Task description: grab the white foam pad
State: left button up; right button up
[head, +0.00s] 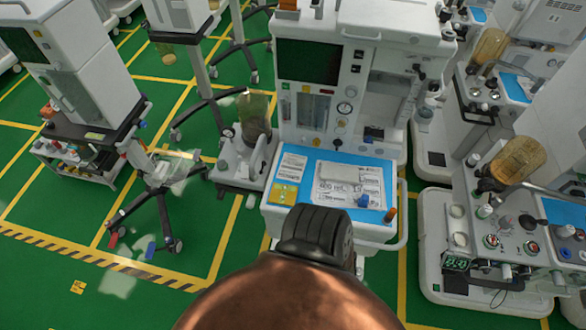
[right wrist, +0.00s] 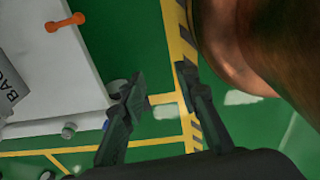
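A pale flat block (head: 338,172), which looks like the white foam pad, lies on printed sheets on the blue mat (head: 312,156) of the middle cart. It is small in the head view, so I cannot be sure of its material. My right gripper (right wrist: 160,88) is open in the right wrist view, with green floor and a yellow line visible between its fingers. It holds nothing and is beside the cart edge. The pad cannot be made out in that view. My left gripper is not in view.
The middle cart (head: 405,26) has a screen and gauges behind the mat. A blue item (head: 362,201) and an orange knob (head: 390,215) sit at the mat's right. Another cart (head: 500,270) stands close on the right. Green floor is open at the left front.

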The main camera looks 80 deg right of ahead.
aim_at(343, 174)
jog(key=u, duration=0.2)
jog(key=k, duration=1.2)
jog(key=z, duration=0.8)
